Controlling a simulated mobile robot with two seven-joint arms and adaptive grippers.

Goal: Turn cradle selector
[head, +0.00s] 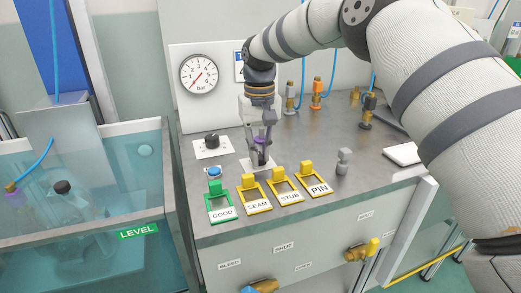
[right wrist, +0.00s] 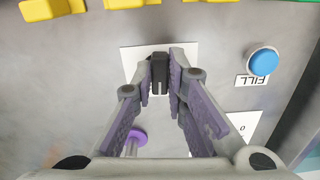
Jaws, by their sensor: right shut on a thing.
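My right gripper (head: 262,163) points down at the grey metal bench top, behind the row of tagged yellow and green parts. In the right wrist view its purple-padded fingers (right wrist: 160,75) are closed on both sides of a small black selector handle (right wrist: 159,86). The handle stands on a white plate (right wrist: 132,58), and the plate's edge (head: 246,165) shows beside the fingers in the head view. In the head view the fingers hide most of the handle. The plate's markings are not readable. My left gripper is out of view.
A black knob (head: 212,140) on a white plate and a blue FILL button (right wrist: 262,61) are nearby. Tags GOOD (head: 222,215), SEAM, STUB and PIN line the front edge. A gauge (head: 199,74) stands behind; a clear water tank (head: 95,205) is at left.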

